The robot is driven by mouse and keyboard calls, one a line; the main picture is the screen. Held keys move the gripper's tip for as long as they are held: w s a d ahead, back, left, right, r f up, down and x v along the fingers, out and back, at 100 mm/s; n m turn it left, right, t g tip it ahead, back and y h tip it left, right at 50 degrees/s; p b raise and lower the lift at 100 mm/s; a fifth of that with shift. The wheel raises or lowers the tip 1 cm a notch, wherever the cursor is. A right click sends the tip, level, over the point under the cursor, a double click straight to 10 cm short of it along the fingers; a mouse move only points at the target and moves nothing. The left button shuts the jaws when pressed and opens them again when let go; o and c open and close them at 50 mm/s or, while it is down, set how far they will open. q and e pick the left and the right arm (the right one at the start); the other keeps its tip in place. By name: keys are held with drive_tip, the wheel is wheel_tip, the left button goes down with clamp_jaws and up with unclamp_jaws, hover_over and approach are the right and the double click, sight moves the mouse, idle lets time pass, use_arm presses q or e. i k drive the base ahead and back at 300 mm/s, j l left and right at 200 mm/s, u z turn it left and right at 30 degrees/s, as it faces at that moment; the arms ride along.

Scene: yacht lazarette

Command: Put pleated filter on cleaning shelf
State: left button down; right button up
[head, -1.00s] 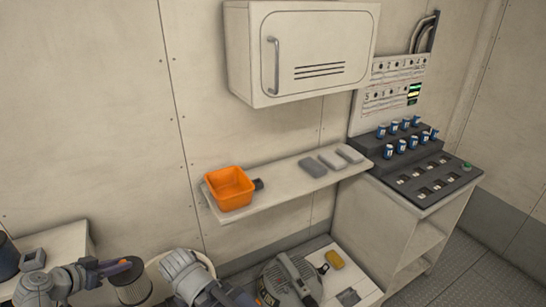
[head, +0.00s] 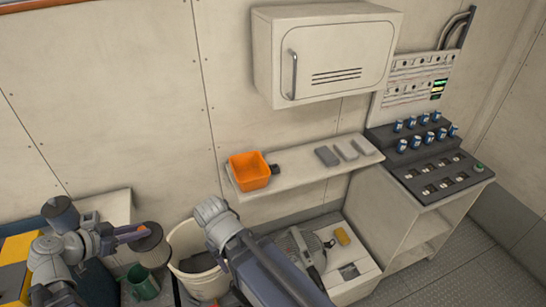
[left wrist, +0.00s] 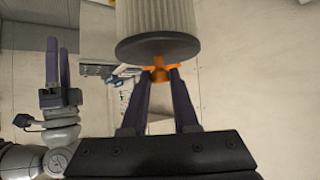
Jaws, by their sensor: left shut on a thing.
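The pleated filter (left wrist: 158,22) has pale pleats and a dark round end cap with an orange knob. In the left wrist view my left gripper (left wrist: 158,80) is shut on the orange knob. In the head view the filter (head: 150,240) shows mostly as a dark disc at lower left, held by my left gripper (head: 133,236). A pale wall shelf (head: 300,182), likely the cleaning shelf, is to the right of and beyond the filter, apart from it. My right gripper (left wrist: 58,75) shows at the left of the wrist view; its jaw opening is unclear.
An orange bin (head: 249,172) stands on the shelf's left end, and grey blocks (head: 327,156) lie toward its right; bare shelf lies between. A wall cabinet (head: 325,50) hangs above.

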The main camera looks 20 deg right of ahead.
sight(299, 165)
drive_tip(key=k+l, duration=0.1)
drive_tip(key=l, duration=0.5)
drive_tip(key=k+l, duration=0.15)
drive_tip(key=l, duration=0.65)
drive_tip(key=i+z, duration=0.05)
